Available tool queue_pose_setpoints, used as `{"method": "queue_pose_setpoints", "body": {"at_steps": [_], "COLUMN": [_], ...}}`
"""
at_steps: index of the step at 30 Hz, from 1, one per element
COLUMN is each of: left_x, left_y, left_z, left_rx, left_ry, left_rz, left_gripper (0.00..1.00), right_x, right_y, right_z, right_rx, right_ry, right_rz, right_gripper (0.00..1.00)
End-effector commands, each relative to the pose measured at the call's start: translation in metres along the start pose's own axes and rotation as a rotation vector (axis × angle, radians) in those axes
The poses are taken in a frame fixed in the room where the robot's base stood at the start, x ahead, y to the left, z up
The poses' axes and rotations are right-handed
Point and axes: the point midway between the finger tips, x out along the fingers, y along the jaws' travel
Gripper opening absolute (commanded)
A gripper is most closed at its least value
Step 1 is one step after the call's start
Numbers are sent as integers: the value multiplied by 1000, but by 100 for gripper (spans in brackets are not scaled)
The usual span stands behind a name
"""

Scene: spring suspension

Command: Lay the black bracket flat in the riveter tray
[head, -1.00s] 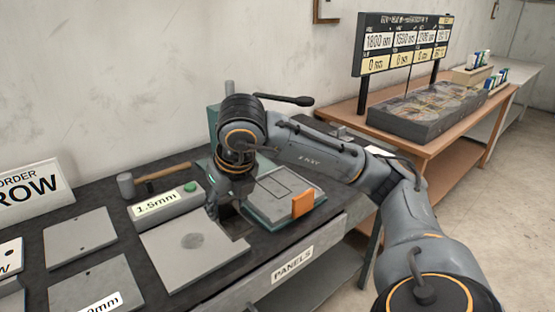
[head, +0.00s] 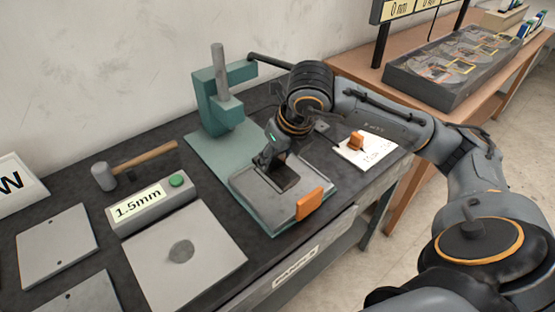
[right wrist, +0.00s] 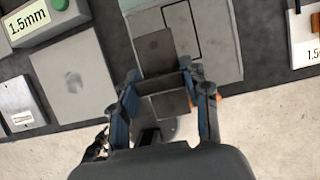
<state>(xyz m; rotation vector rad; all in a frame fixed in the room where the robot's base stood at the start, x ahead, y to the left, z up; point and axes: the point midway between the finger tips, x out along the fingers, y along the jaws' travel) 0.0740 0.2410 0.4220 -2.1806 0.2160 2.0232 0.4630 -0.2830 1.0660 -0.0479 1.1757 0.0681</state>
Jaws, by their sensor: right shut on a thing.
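The black bracket (head: 287,181) is a dark angled plate held in my right gripper (head: 270,160). In the right wrist view the gripper (right wrist: 160,80) is shut on the bracket, with one flat leg (right wrist: 154,50) reaching out beyond the fingers. The bracket is over the grey riveter tray (head: 245,188), toward its left part in the wrist view. A black outline shows on the tray (right wrist: 210,65). I cannot tell whether the bracket touches the tray. My left gripper is out of view.
The teal riveter (head: 210,100) stands behind the tray. An orange block (head: 310,203) sits at the tray's front edge. A 1.5mm box (head: 150,203) with a green button, a grey plate (head: 185,270) and a hammer (head: 105,175) lie left. A white card (head: 375,150) lies right.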

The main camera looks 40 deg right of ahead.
Motion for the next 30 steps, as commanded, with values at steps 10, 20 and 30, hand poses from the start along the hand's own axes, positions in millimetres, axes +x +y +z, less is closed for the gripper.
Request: {"method": "queue_pose_setpoints", "body": {"at_steps": [10,20,30], "left_x": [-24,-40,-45], "left_y": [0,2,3], "left_z": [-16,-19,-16], "left_rx": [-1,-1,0], "left_ry": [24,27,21], "left_rz": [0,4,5], "left_gripper": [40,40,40], "right_x": [67,98,116], "right_y": [-36,-44,-44], "right_z": [25,24,18], "right_rx": [1,0,-1], "right_ry": [2,5,-2], "right_rz": [0,0,-1], "right_gripper": [2,2,2]}}
